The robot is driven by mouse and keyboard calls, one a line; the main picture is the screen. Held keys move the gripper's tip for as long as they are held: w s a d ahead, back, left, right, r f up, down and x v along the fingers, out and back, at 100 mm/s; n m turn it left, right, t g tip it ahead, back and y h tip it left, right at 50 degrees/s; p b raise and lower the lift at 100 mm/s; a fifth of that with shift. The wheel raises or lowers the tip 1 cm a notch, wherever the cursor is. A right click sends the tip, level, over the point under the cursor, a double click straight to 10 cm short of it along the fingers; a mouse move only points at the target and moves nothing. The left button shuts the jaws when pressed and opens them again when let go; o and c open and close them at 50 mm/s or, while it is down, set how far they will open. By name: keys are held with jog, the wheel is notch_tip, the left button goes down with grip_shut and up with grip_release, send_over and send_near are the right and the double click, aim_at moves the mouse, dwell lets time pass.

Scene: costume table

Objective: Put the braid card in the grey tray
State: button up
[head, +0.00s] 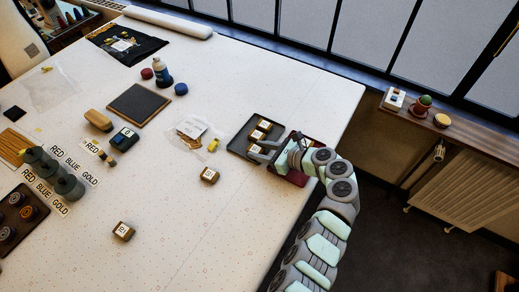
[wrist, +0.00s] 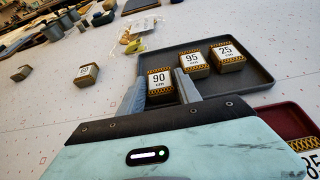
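The grey tray (wrist: 258,84) is dark and shallow; it also shows in the head view (head: 238,146), near the table's right edge. Braid cards marked 95 (wrist: 192,63) and 25 (wrist: 226,56) sit side by side inside it. A braid card marked 90 cm (wrist: 160,83), with gold patterned bands, is at the tray's near left part. My gripper (wrist: 162,88) has one finger on each side of that 90 card. The fingers are apart by about the card's width; whether they press on it is unclear. The card's underside is hidden.
A dark red tray (wrist: 284,118) adjoins the grey tray and holds a card marked 85 (wrist: 312,160). Two more cards (head: 209,175) (head: 123,231) lie on the white table. A clear bag (head: 192,126) lies left of the grey tray. The table's front middle is mostly free.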

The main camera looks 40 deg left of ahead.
jog(key=shift+r, duration=0.1)
jog(key=p+v, duration=0.1)
jog(key=v, duration=1.1)
jog(key=shift+r, duration=0.15)
jog(key=shift+r, duration=0.1)
